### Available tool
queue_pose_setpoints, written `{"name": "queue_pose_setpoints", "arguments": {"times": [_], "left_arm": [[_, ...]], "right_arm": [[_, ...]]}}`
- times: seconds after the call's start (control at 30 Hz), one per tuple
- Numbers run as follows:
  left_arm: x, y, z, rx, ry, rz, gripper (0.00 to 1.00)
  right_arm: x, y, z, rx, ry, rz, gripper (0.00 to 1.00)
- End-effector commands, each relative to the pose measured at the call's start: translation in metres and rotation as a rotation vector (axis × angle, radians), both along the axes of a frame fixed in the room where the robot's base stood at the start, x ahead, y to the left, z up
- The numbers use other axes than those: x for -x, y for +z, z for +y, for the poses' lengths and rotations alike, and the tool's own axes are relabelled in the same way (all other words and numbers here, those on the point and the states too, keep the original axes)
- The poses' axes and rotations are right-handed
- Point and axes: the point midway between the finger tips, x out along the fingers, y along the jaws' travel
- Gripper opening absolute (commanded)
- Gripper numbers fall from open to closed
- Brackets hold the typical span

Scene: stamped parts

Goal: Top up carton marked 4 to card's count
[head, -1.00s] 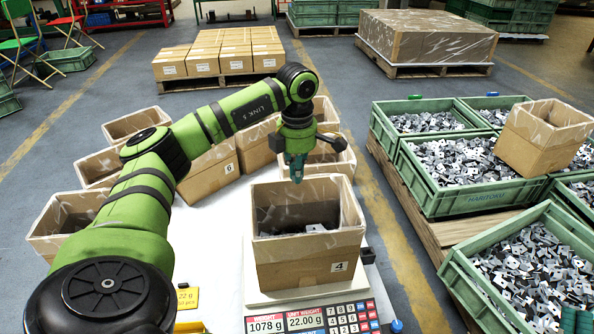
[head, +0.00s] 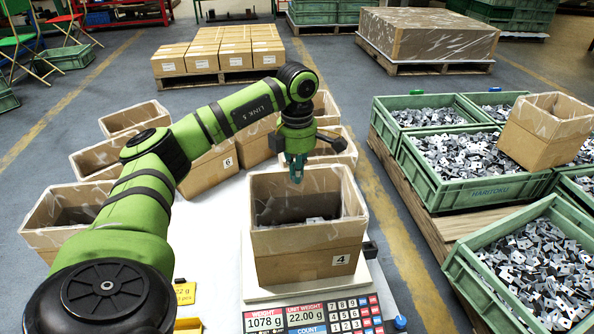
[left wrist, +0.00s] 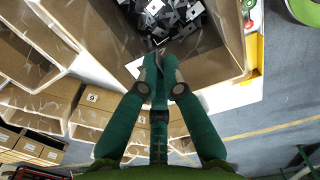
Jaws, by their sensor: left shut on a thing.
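The open carton marked 4 (head: 305,266) stands on the scale (head: 370,277), with a heap of grey stamped parts (head: 315,220) visible low inside. My left gripper (head: 297,176) points down over the carton's far side. In the left wrist view its fingertips (left wrist: 156,72) are closed together over the carton's opening, with parts (left wrist: 165,18) below. It is shut on a stamped part, mostly hidden between the tips. The scale reads 1078 g and 22.00 g unit weight; its count is out of frame. The yellow card (head: 185,293) is mostly hidden behind my arm. My right gripper is not in view.
Other open cartons, one marked 6 (head: 228,163), stand behind and left of the scale. Green crates (head: 470,193) full of stamped parts stand at the right, with an open carton (head: 545,135) on them. Floor lies clear between scale and crates.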

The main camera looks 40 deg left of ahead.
Motion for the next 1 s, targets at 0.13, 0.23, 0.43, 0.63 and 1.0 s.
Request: {"name": "queue_pose_setpoints", "arguments": {"times": [0.13, 0.23, 0.43, 0.63, 1.0], "left_arm": [[0.000, 0.000, 0.000, 0.000, 0.000, 0.000, 0.35], [0.000, 0.000, 0.000, 0.000, 0.000, 0.000, 0.35], [0.000, 0.000, 0.000, 0.000, 0.000, 0.000, 0.35], [-0.001, 0.018, 0.000, 0.000, 0.000, -0.005, 0.35], [-0.001, 0.092, 0.000, -0.002, 0.000, -0.005, 0.35]], "right_arm": [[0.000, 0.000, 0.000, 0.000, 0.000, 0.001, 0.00], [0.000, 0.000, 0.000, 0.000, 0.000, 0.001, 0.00], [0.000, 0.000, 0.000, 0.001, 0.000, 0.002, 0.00], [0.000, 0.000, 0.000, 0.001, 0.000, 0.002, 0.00], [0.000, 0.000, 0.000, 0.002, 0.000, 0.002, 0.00]]}}
